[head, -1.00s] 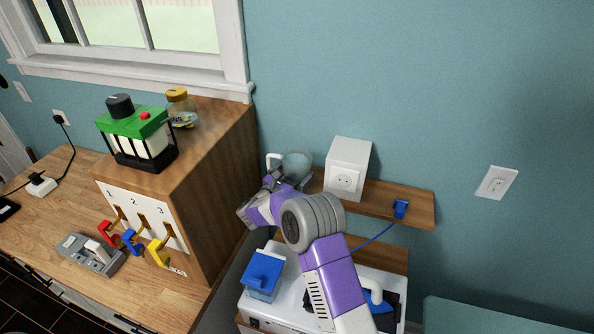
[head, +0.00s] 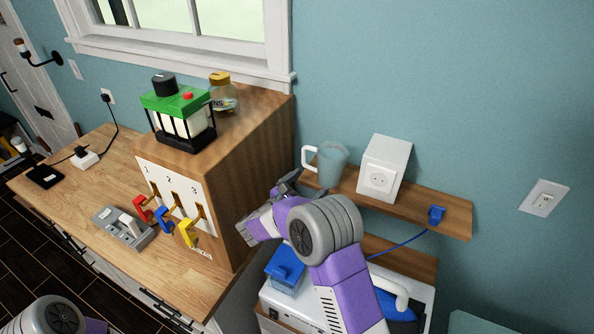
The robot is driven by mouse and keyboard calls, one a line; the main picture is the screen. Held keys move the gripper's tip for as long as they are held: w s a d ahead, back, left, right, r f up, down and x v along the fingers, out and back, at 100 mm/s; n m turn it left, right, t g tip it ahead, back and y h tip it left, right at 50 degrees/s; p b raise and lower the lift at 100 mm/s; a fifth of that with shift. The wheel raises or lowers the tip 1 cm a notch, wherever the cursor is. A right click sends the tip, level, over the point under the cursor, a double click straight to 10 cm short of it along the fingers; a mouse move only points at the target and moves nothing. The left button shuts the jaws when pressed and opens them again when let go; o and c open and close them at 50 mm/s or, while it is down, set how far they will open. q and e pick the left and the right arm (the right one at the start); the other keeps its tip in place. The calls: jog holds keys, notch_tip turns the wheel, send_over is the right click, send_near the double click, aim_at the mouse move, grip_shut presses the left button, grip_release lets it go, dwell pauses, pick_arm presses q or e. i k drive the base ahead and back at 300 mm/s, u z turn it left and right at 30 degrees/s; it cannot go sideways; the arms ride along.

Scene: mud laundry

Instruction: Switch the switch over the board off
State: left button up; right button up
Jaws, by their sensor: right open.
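A white wall switch plate (head: 544,198) is on the teal wall at the right, above the corner of a teal board-like surface (head: 475,323) at the bottom edge. Its small rocker is too small to tell which way it is set. My right gripper (head: 260,211) is open and empty, pointing left beside the wooden cabinet. It is well to the left of the switch and apart from it. Only part of my left arm shows at the bottom left; its gripper is out of view.
A wooden shelf (head: 428,211) on the wall holds a glass mug (head: 331,163), a white socket box (head: 385,168) and a blue plug (head: 437,215). A wooden cabinet (head: 262,140) carries a green-topped lantern (head: 181,113) and a jar. The wall around the switch is clear.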

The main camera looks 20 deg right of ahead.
aim_at(544, 199)
jog(key=k, duration=1)
